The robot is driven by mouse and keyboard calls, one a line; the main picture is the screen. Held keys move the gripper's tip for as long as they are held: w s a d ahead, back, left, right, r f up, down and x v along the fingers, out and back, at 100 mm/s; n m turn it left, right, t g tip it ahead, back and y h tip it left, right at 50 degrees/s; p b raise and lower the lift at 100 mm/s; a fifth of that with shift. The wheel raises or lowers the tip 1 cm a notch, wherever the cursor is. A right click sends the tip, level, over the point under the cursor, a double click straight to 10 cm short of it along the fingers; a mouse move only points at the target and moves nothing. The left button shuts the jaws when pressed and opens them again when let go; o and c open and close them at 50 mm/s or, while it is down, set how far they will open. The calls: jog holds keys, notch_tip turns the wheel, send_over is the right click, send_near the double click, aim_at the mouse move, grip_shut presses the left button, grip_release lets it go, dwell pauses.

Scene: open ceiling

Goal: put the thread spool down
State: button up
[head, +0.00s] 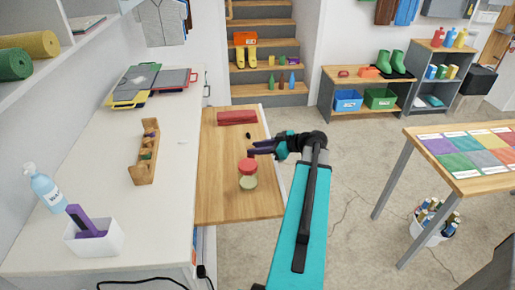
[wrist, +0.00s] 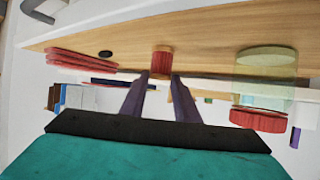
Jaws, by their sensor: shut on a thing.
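The thread spool (wrist: 161,63), red with a pale wooden end, shows in the wrist view between the tips of my gripper's (wrist: 160,80) two purple fingers. The fingers are shut on it. In the head view my gripper (head: 252,149) is over the wooden board (head: 215,160), near its right side. The spool cannot be made out in the head view. The wrist view is upside down, with the wooden surface (wrist: 210,35) at the top. The spool's wooden end lies against that surface in the picture; I cannot tell whether it touches.
A glass jar with a red lid (head: 248,172) stands close in front of my gripper. A small black disc (head: 248,135) and a folded red cloth (head: 237,117) lie behind it. The board's left and front parts are bare. A wooden rack (head: 143,172) stands further left.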

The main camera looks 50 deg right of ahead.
jog(key=shift+f, duration=0.15)
jog(key=o, duration=1)
jog(key=shift+r, duration=0.25)
jog(key=b+v, duration=0.2)
jog(key=v, duration=1)
jog(key=shift+f+b, duration=0.1)
jog(key=shift+b, duration=0.3)
